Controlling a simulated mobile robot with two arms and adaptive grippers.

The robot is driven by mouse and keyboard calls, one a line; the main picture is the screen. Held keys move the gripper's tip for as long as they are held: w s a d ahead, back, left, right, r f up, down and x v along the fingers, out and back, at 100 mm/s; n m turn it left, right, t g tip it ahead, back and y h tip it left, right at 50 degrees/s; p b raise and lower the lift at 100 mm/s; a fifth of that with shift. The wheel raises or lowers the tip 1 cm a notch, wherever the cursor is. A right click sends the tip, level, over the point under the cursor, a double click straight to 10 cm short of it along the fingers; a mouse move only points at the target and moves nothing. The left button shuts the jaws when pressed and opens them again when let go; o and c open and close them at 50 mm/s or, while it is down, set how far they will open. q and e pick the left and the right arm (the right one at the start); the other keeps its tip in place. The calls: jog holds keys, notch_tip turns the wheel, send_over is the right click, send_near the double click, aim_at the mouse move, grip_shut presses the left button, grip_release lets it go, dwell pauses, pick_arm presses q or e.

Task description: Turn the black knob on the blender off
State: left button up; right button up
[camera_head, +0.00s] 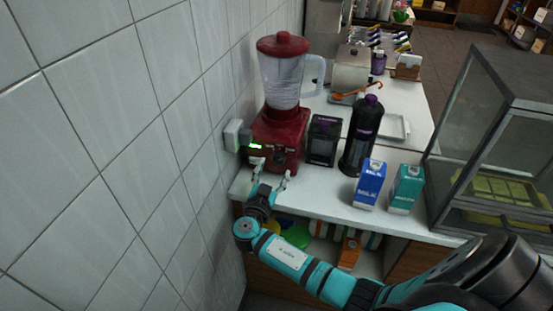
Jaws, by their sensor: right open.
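A red blender (280,138) with a red lid and a clear jug stands on the white counter against the tiled wall. Its black knob (279,158) shows small and dark on the front of the base. My right gripper (271,174) is open and empty just in front of the base, with one finger to each side of the knob as seen from here. I cannot tell whether either finger touches the blender. The knob's exact setting is too small to make out. My left gripper is not in view.
A black box (323,140) and a dark bottle (361,136) stand right of the blender. A blue carton (369,185) and a teal carton (406,189) stand nearer the front edge. A glass case (495,150) is at the right. A white outlet (236,135) is on the wall.

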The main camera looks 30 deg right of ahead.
aim_at(278, 161)
jog(key=shift+p+x, duration=0.35)
jog(key=shift+x, duration=1.65)
